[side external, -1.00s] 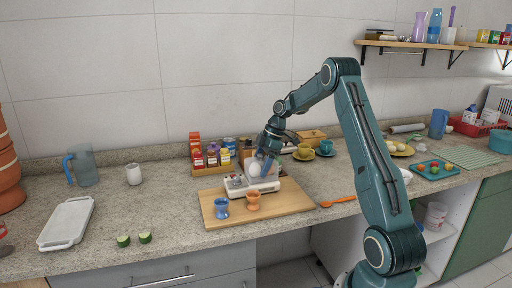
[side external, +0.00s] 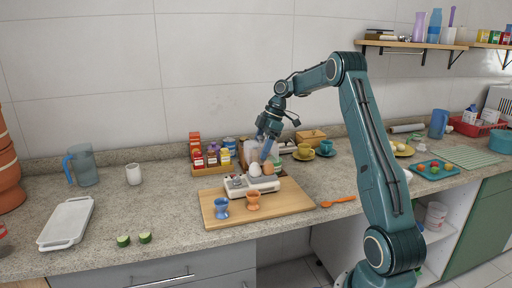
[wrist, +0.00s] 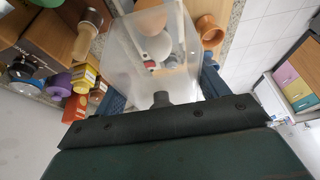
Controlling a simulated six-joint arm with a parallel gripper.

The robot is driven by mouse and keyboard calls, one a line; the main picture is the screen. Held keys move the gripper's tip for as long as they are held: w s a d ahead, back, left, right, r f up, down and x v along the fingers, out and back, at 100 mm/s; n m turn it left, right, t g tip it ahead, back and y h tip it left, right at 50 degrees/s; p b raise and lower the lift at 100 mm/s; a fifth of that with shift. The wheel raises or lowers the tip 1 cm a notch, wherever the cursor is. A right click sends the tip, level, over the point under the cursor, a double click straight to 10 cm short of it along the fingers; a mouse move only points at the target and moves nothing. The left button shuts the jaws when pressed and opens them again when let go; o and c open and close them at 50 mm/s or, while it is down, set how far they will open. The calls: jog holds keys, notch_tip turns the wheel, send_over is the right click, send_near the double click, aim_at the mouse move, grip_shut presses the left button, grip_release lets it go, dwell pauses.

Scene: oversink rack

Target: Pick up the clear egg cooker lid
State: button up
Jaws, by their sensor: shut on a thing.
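The clear egg cooker lid (wrist: 130,62) fills the upper middle of the wrist view, with its dark knob (wrist: 162,98) between my fingers. In the side view the lid (side external: 249,150) is a faint pale shape beside my gripper (side external: 265,155). My gripper is shut on the lid and holds it tilted, above and behind the cooker. The white egg cooker (side external: 252,187) stands on the wooden board. A white egg (side external: 254,170) and a brown egg (side external: 267,171) sit uncovered on it.
A blue egg cup (side external: 222,209) and an orange egg cup (side external: 253,201) stand on the wooden board (side external: 290,206) in front of the cooker. A crate of condiments (side external: 212,167) is behind left. Yellow and teal cups (side external: 326,148) stand behind right.

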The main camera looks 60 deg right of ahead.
aim_at(261, 136)
jog(key=shift+r, duration=1.8)
